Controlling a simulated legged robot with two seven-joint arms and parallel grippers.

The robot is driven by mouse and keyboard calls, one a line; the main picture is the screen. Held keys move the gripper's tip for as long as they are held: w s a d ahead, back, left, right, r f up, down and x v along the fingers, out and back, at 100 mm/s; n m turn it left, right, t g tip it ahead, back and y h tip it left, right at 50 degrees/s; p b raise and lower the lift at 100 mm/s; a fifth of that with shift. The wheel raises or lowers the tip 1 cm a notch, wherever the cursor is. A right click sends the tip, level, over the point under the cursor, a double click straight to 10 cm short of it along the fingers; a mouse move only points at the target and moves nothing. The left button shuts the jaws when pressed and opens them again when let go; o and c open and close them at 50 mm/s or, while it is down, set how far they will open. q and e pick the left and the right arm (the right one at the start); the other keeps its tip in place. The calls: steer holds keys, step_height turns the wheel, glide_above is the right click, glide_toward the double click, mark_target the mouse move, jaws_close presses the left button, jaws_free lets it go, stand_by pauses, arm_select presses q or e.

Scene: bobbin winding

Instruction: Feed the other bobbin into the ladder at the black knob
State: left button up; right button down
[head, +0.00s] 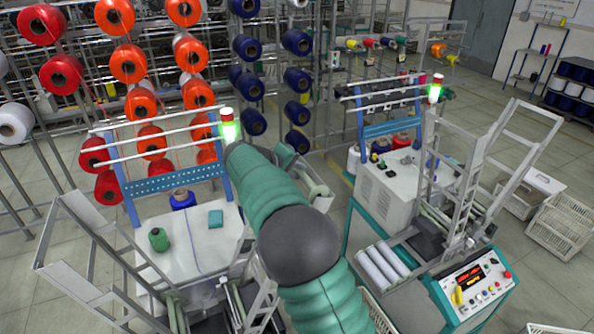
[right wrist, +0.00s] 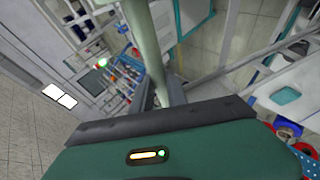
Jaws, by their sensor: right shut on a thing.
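My right arm crosses the middle of the head view, and its gripper (head: 303,177) is partly hidden behind it. In the right wrist view the gripper is shut on a long pale green-grey tube (right wrist: 148,45), which looks like a bobbin. White bobbins (head: 383,266) lie side by side on the right machine. Grey ladder frames stand on the left machine (head: 88,240) and the right machine (head: 470,175). I cannot single out the black knob for certain. My left gripper is not in view.
A creel with red, orange and blue spools (head: 128,63) stands behind the left machine. A green spool (head: 158,240) stands on that machine's white top. A control panel (head: 478,286) is at the right machine's front. White crates (head: 560,226) stand on the floor at right.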

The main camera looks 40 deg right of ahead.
steer(key=shift+w+a+f+b, duration=0.1)
steer(key=shift+a+f+b, duration=0.25)
steer(key=shift+f+b, duration=0.55)
steer(key=shift+w+a+f+b, duration=0.1)
steer(key=shift+a+f+b, duration=0.3)
steer(key=shift+f+b, duration=0.5)
steer(key=shift+w+a+f+b, duration=0.1)
steer(key=shift+a+f+b, duration=0.25)
steer(key=shift+f+b, duration=0.5)
steer(key=shift+f, duration=0.1)
step_height(320, 180, down, 6)
steer(key=a+b, duration=0.2)
steer(key=b, duration=0.2)
steer(key=shift+w+a+r, duration=0.2)
steer(key=shift+w+r, duration=0.05)
steer(key=shift+w, duration=0.1)
steer(key=f+b, duration=0.1)
steer(key=a+f+b, duration=0.1)
steer(key=f+b, duration=0.1)
steer(key=shift+w+a+f, duration=0.2)
steer(key=shift+a+f, duration=0.1)
steer(key=shift+f, duration=0.1)
